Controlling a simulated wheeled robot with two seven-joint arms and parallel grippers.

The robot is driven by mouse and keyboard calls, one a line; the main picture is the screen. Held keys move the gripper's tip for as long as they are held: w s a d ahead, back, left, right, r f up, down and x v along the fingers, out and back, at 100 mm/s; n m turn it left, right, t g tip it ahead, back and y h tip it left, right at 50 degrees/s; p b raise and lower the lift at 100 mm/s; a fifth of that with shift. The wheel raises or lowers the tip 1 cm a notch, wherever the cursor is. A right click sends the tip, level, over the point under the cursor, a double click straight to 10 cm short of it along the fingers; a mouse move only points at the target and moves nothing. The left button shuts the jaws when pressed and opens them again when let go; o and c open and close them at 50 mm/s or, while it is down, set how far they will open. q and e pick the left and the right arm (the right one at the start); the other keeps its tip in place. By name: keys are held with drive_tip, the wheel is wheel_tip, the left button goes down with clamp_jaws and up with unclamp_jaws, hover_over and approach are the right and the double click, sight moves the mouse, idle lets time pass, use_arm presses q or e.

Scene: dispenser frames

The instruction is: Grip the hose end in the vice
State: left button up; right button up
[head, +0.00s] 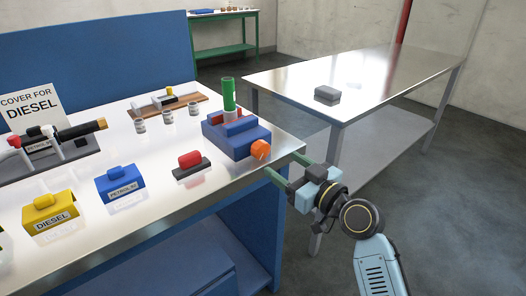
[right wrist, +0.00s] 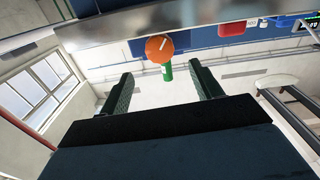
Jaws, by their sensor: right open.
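The blue vice (head: 226,139) stands near the right end of the metal-topped bench, with reddish parts on top. A green tube, seemingly the hose end (head: 228,93), stands upright at the vice; whether its jaws press on it I cannot tell. The vice's orange knob (head: 260,149) faces the bench's front edge. In the right wrist view the knob (right wrist: 158,49) shows ahead, with the green tube (right wrist: 168,71) partly behind it. My right gripper (head: 288,168) is open and empty off the bench corner, apart from the knob. My left gripper is not in view.
A red block on a dark base (head: 191,166), a blue petrol cover (head: 122,184) and a yellow diesel cover (head: 48,212) stand left of the vice. Small jars (head: 167,116) stand behind. A second metal table (head: 380,75) with a grey block (head: 327,94) is at right.

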sight(264, 151)
drive_tip(key=b+x, duration=0.1)
drive_tip(key=x, duration=0.6)
drive_tip(key=shift+w+a, duration=0.25)
drive_tip(key=shift+w, duration=0.05)
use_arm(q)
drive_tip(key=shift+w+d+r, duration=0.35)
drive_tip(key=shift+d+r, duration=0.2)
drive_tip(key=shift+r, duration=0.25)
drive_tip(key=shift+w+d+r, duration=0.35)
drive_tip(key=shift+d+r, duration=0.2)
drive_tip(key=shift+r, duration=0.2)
use_arm(e)
drive_tip(key=shift+w+a, duration=0.3)
drive_tip(key=shift+w, duration=0.15)
drive_tip(key=c, duration=1)
drive_tip(key=shift+o, duration=0.2)
drive_tip(key=m+p, duration=0.2)
drive_tip(key=m, duration=0.2)
drive_tip(key=shift+f+m, duration=0.1)
drive_tip(key=shift+m, duration=0.8)
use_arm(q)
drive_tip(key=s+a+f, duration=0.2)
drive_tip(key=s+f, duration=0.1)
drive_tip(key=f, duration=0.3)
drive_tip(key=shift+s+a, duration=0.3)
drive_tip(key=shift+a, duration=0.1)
use_arm(e)
drive_tip(key=o, duration=1)
drive_tip(key=shift+d, duration=0.1)
drive_tip(key=shift+c, duration=0.2)
